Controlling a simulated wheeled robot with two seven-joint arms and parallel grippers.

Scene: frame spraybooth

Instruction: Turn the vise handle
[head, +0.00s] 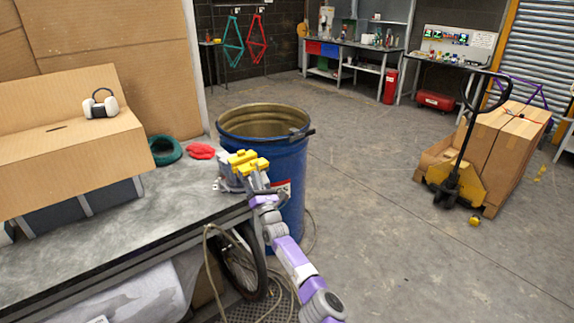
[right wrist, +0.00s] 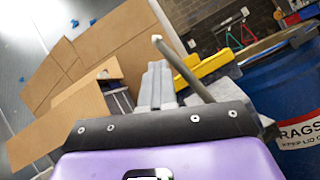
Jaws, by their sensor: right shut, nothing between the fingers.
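The vise (head: 229,181) is grey with yellow jaw covers and sits at the right corner of the workbench. In the right wrist view its yellow jaws (right wrist: 203,65) show behind my fingers. A thin grey-brown bar (right wrist: 182,68), which looks like the vise handle, slants across that view just right of the fingertips. My right gripper (head: 257,182) is at the near right side of the vise. In the right wrist view its grey fingers (right wrist: 157,80) are together and empty, beside the bar. I cannot tell whether they touch it. My left gripper is out of view.
A blue barrel (head: 291,190) stands close behind and right of the vise. The workbench (head: 110,235) carries a cardboard box (head: 60,150), a red glove (head: 201,151) and a green coil (head: 165,150). A wheel (head: 240,265) and a hose are below. Open floor lies to the right.

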